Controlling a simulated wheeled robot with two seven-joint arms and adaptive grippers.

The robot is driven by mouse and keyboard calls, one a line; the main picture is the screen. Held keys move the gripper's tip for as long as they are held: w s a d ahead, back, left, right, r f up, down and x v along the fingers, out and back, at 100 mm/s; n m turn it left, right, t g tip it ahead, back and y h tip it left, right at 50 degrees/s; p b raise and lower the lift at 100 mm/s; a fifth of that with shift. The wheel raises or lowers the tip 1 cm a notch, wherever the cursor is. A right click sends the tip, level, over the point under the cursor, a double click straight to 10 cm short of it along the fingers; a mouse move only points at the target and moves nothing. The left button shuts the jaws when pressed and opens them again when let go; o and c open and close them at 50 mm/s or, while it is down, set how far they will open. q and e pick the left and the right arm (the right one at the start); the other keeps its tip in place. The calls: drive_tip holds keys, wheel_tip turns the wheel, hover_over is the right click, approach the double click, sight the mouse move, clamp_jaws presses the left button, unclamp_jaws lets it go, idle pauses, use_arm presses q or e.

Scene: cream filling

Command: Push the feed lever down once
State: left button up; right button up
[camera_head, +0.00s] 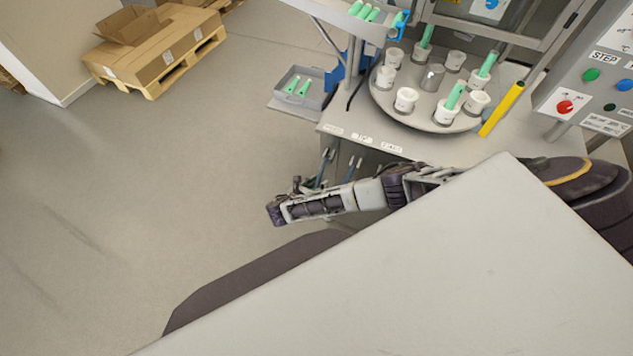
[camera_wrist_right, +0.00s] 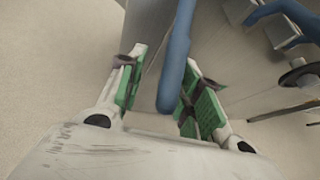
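A blue, round-ended lever (camera_wrist_right: 176,62), which looks like the feed lever, reaches down between the fingers of my right gripper (camera_wrist_right: 164,80) in the right wrist view. The fingers, with green pads, are open on either side of it. The lever lies closer to the right-hand finger; I cannot tell if they touch. In the head view my right gripper (camera_head: 290,210) is at the far left end of my right arm, below the table's front edge. Slim bluish rods rise beside it; which is the lever is unclear. My left gripper is not in view.
A round turntable (camera_head: 384,108) with white cups and green tubes stands on the machine table. A grey bin (camera_head: 292,101) with green tubes is at its left. A control panel (camera_head: 606,84) is at right. Cartons (camera_head: 160,45) sit on a pallet. The left floor is clear.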

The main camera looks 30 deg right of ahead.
drive_tip(key=shift+a+r, duration=0.1)
drive_tip(key=shift+a, duration=0.05)
drive_tip(key=v, duration=1.1)
drive_tip(key=shift+s+a, duration=0.2)
drive_tip(key=shift+a, duration=0.05)
drive_tip(key=shift+r+m, duration=0.1)
drive_tip(key=shift+m, duration=0.2)
idle(0.5)
